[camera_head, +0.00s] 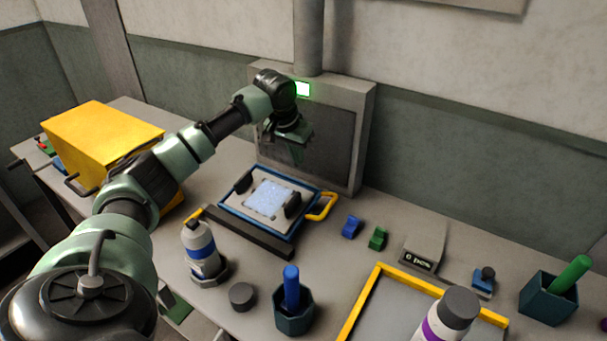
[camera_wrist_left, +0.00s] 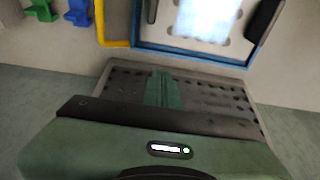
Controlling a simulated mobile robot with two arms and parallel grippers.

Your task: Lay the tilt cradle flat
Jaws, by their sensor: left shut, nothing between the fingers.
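The tilt cradle (camera_head: 307,189) is a blue-edged plate with a grey top, black clamps and a pale lit sheet (camera_head: 268,197) at its middle. A yellow handle (camera_head: 322,207) sticks out at its right. It sits on the bench behind a dark bar; I cannot tell its exact tilt. In the left wrist view the cradle's blue edge (camera_wrist_left: 190,55) and yellow handle (camera_wrist_left: 101,25) show at the top. My left gripper (camera_head: 297,152) is above and behind the cradle, apart from it, before the grey panel. Its fingers (camera_wrist_left: 160,88) are shut and empty. My right gripper is out of view.
A grey framed panel (camera_head: 365,120) with a green light stands behind the cradle. A yellow box (camera_head: 100,135) is at left. A white bottle (camera_head: 200,250), a black puck (camera_head: 242,296) and a blue-handled tool in a pot (camera_head: 294,318) stand in front. Small blue and green blocks (camera_head: 377,238) lie right.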

